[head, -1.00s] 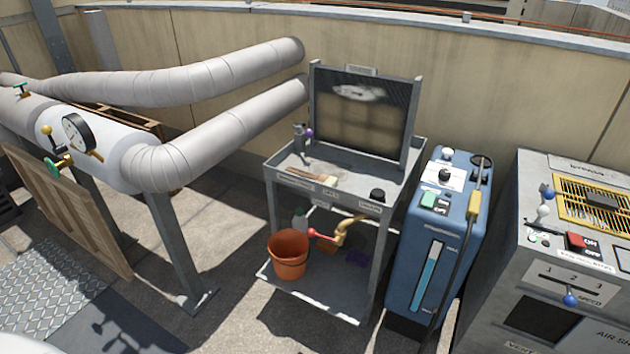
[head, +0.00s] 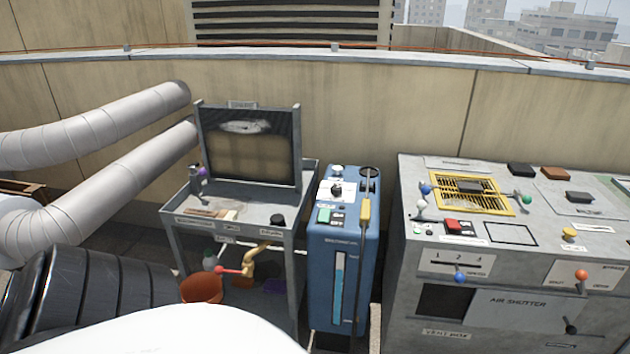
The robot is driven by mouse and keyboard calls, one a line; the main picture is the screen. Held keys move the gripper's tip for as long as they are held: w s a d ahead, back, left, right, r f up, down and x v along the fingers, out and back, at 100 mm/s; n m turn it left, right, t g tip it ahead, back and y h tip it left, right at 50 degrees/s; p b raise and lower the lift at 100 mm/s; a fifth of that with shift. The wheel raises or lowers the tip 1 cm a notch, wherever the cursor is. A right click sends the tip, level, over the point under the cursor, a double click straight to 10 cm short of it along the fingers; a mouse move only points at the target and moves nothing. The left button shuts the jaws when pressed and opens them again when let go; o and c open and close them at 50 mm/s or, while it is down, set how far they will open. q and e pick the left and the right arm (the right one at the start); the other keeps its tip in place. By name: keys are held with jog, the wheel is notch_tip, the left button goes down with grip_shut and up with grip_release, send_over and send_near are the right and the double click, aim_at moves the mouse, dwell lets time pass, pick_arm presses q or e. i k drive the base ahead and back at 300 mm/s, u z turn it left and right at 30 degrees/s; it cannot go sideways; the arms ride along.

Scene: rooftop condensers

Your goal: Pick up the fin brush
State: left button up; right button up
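What looks like the fin brush (head: 209,212), with a brownish handle and a pale bristle end, lies on the top tray of a grey metal cart (head: 183,221). It lies near the tray's front left, behind the front labels. It is small in the picture, and its fine detail is hard to tell. Neither of my grippers is in view, and nothing is seen touching the brush.
An upright dark-framed panel (head: 249,155) stands at the tray's back. A grey fitting with a purple knob (head: 196,180) and a black knob (head: 277,221) flank the brush. A blue machine (head: 326,275) and a grey control bench (head: 408,275) stand to the right. Large pipes (head: 85,180) run left.

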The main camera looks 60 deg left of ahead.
aim_at(224, 214)
jog(key=z, duration=1.1)
jog(key=k, duration=2.8)
jog(key=u, duration=1.05)
